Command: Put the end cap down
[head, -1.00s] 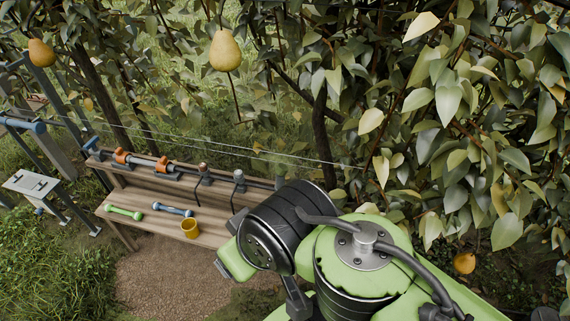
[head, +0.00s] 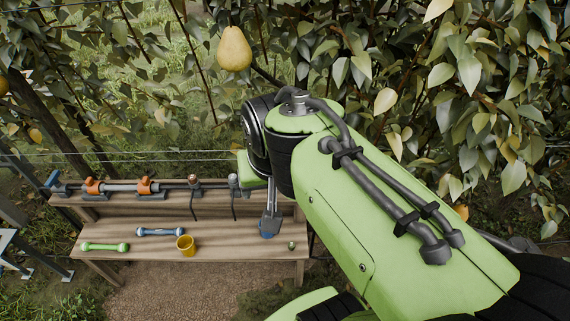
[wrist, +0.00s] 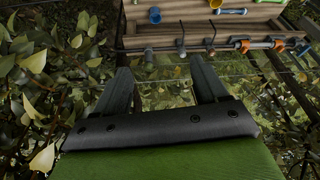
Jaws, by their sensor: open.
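A small dark green round piece (head: 291,245), which may be the end cap, lies on the lower shelf near its right end; it shows as a tiny spot at the top edge of the wrist view (wrist: 133,2). My gripper (head: 270,214) points down before the bench's right part, partly hidden by my arm. In the wrist view its two dark fingers (wrist: 160,74) stand wide apart with nothing between them. A blue cup (head: 267,234) shows just below the fingers in the head view and near the top in the wrist view (wrist: 154,15); it appears apart from them.
The wooden bench (head: 226,260) carries a yellow cup (head: 185,246), a blue tool (head: 160,232) and a green tool (head: 104,247). A grey pipe (head: 121,187) with orange clamps (head: 145,186) runs along its upper ledge. A pear (head: 234,49) and dense leaves hang above and to the right.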

